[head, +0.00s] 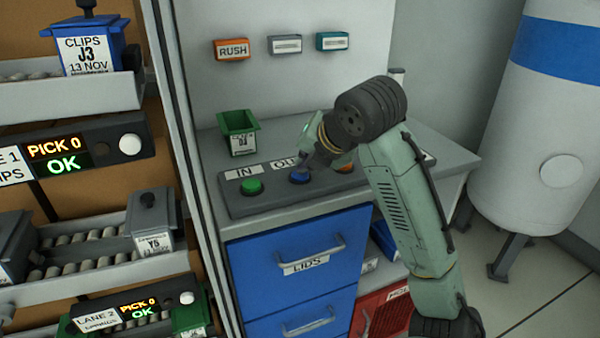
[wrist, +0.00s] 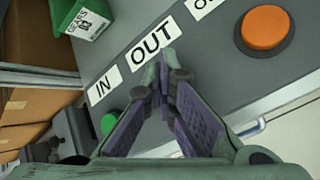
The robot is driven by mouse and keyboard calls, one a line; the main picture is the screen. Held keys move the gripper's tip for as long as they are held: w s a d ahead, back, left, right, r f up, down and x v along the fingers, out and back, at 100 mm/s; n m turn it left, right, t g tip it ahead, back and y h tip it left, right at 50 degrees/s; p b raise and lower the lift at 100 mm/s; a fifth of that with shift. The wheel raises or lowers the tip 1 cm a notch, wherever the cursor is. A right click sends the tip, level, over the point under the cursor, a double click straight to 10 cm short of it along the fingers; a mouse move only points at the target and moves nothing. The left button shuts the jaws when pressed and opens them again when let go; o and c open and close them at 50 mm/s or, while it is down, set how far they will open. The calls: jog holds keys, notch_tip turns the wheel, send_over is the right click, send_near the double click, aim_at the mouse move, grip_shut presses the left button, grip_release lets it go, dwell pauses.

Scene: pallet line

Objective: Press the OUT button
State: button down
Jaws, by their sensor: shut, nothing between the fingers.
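The blue button (head: 299,177) sits on the grey button panel (head: 232,209), just below the OUT label (head: 284,163). In the wrist view the OUT label (wrist: 150,46) is just beyond my fingertips. My gripper (head: 304,161) points down at the blue button, with its tips over or against the button's top; I cannot tell whether they touch. In the wrist view my gripper (wrist: 163,66) has its fingertips together with nothing between them. The blue button is hidden behind the fingers there.
A green button (head: 252,186) under the IN label (head: 243,172) is to the left. An orange button (wrist: 265,29) is to the right. A green bin (head: 238,131) stands behind the panel. Blue drawers (head: 265,265) are below; shelves with bins stand at the left.

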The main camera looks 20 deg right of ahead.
aim_at(305, 174)
jog(key=shift+r+p, duration=0.6)
jog(key=shift+r, duration=0.25)
jog(key=shift+r, duration=0.1)
notch_tip(305, 174, up, 5)
jog(key=p, duration=0.3)
jog(key=shift+p, duration=0.35)
dwell(0.6)
